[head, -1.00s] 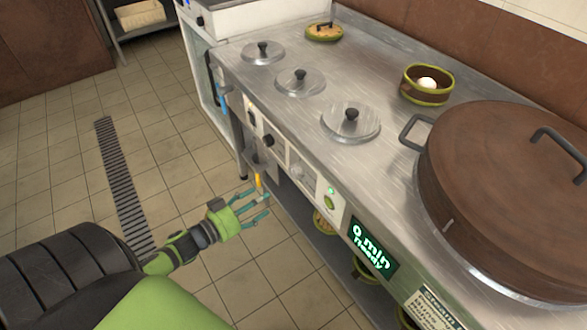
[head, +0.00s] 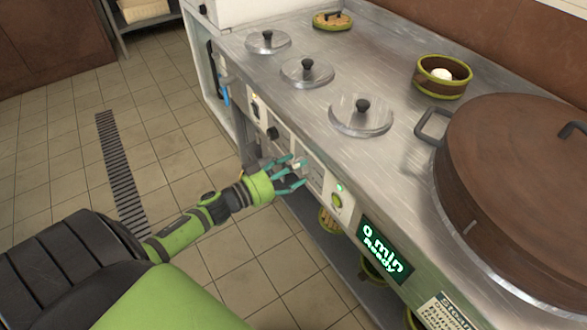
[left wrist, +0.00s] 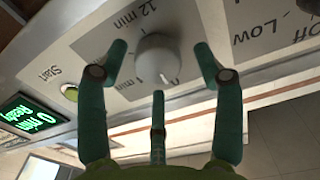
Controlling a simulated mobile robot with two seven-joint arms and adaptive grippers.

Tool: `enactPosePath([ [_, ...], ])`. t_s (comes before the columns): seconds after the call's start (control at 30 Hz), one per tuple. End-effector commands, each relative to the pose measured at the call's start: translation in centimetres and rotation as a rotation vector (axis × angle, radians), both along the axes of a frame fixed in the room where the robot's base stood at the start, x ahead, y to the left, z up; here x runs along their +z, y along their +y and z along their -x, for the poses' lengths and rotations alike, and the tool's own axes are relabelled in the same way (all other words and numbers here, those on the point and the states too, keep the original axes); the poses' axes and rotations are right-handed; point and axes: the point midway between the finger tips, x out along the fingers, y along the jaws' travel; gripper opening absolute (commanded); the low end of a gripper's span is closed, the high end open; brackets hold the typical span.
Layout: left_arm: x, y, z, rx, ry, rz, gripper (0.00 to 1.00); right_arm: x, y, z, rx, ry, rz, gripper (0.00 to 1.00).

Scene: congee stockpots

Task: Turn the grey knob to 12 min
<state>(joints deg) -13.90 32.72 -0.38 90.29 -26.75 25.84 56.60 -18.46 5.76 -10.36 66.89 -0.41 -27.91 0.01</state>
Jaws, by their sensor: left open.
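The grey knob (left wrist: 157,60) is on the front panel of the steel counter. In the left wrist view its pointer mark is on the lower side, and the label "12 min" is printed above it. In the head view my fingers partly hide it. My left gripper (head: 298,174) is open, with teal fingers on both sides of the knob and one below it in the wrist view. I cannot tell whether any finger touches it. The green display (head: 384,248) reads "0 min Ready". My right gripper is not in view.
A green Start button (head: 336,201) sits between the knob and the display. A black knob (head: 272,133) is farther along the panel. A large brown-lidded pot (head: 515,170), small steel lids (head: 361,117) and a bowl (head: 443,78) stand on top. The floor before the panel is clear.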

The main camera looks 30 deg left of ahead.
Motion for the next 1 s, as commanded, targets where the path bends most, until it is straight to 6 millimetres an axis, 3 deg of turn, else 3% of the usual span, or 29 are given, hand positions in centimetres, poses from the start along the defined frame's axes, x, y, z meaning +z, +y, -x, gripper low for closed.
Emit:
enactPosePath([
  [0.1,-0.03,0.0,0.02,0.0,0.0,0.001,0.67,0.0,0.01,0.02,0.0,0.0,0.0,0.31],
  [0.13,-0.03,0.0,0.02,0.0,0.0,0.001,0.59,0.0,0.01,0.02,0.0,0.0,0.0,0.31],
  [0.23,-0.03,0.0,0.03,0.0,0.0,0.001,0.19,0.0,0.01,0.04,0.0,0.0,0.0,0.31],
  [0.27,-0.01,0.0,0.03,0.0,0.0,0.001,0.12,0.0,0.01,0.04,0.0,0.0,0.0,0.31],
  [0.67,0.32,0.06,-0.07,0.001,-0.02,-0.034,0.12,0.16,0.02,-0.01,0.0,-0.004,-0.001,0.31],
  [1.0,0.55,0.02,-0.12,0.004,-0.109,-0.239,0.12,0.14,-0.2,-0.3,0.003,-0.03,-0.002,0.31],
])
